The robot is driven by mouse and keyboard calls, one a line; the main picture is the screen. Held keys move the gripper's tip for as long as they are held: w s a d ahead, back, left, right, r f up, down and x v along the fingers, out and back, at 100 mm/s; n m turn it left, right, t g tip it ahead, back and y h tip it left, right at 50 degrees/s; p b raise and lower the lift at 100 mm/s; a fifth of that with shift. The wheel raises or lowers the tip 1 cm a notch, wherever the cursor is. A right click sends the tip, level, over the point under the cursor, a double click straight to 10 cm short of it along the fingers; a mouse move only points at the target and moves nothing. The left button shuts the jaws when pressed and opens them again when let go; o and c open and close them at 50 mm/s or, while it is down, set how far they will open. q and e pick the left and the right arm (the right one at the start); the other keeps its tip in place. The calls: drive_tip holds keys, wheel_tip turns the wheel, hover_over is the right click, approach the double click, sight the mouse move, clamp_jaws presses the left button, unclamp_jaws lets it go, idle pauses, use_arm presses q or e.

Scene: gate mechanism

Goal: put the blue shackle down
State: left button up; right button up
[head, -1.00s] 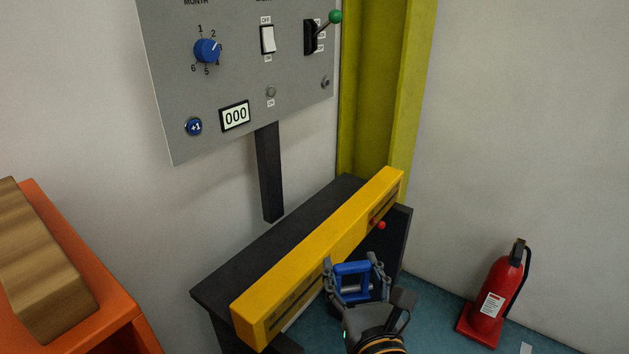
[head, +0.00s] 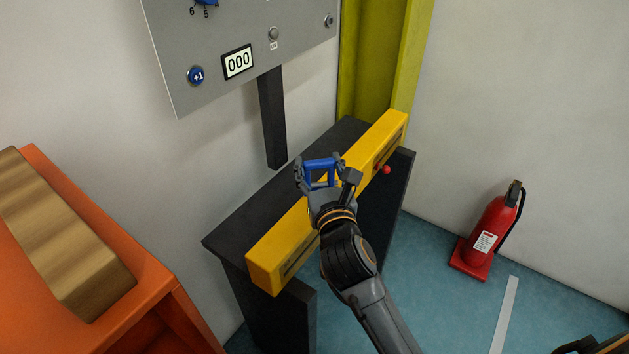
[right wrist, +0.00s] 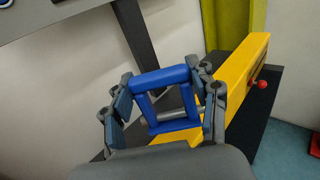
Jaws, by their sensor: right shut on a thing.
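The blue shackle (head: 320,165) is a blue frame with a grey pin across it. In the head view my right gripper (head: 322,176) is shut on it, over the yellow bar and the dark bench top. In the right wrist view the blue shackle (right wrist: 168,92) stands between the two fingers of my right gripper (right wrist: 165,100), which bear on its sides. Whether it touches the bar or bench cannot be told. My left gripper is not clearly in view; only a dark arm part shows at the bottom right corner.
The yellow bar (head: 277,258) with a red knob (head: 386,170) lies along the front of the dark bench (head: 240,222). A grey control panel (head: 300,52) hangs behind. An orange unit (head: 152,282) with a wooden block (head: 62,235) is left. A fire extinguisher (head: 490,232) stands right.

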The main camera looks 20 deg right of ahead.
sight(314, 183)
drive_tip(key=w+f, duration=0.3)
drive_tip(key=shift+f, duration=0.2)
drive_tip(key=shift+w+f+b, duration=0.1)
drive_tip(key=shift+f+b, duration=0.45)
drive_tip(key=shift+f, duration=1.1)
drive_tip(key=o, duration=1)
drive_tip(key=shift+f, duration=0.25)
drive_tip(key=o, duration=0.4)
drive_tip(key=shift+o, duration=0.2)
drive_tip(key=shift+r, duration=0.1)
